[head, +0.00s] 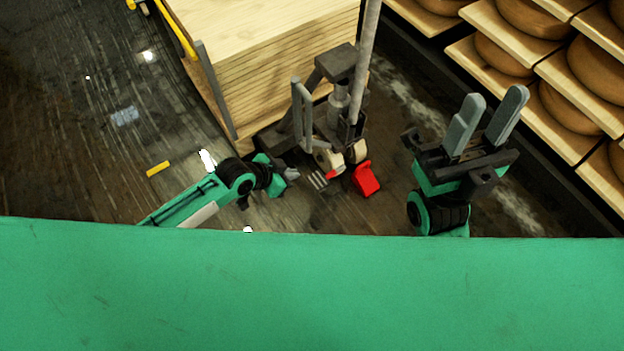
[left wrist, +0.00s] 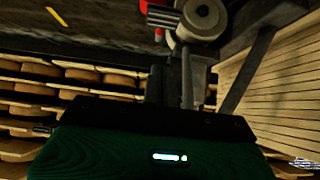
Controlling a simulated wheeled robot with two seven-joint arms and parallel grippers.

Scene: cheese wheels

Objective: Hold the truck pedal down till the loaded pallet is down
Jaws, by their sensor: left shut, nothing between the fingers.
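The pallet truck (head: 337,65) stands in the middle of the head view, with a grey pole rising from it. A red pedal (head: 366,179) sticks out low at its near side, beside a small ribbed metal plate (head: 317,180). The load, a stack of pale boards (head: 270,60), sits behind the truck; I cannot tell how high it is off the floor. My left gripper (head: 292,174) is shut and empty, left of the ribbed plate and apart from the red pedal. The left wrist view shows part of the red pedal (left wrist: 172,40) beyond its fingers. My right gripper (head: 493,98) is open and empty, pointing up.
Shelves with cheese wheels (head: 570,65) line the right side. A yellow rail (head: 175,30) and a grey post (head: 215,90) stand beside the stack. A yellow mark (head: 158,168) lies on the dark floor, which is mostly clear at left. Truck wheels (left wrist: 203,18) show in the left wrist view.

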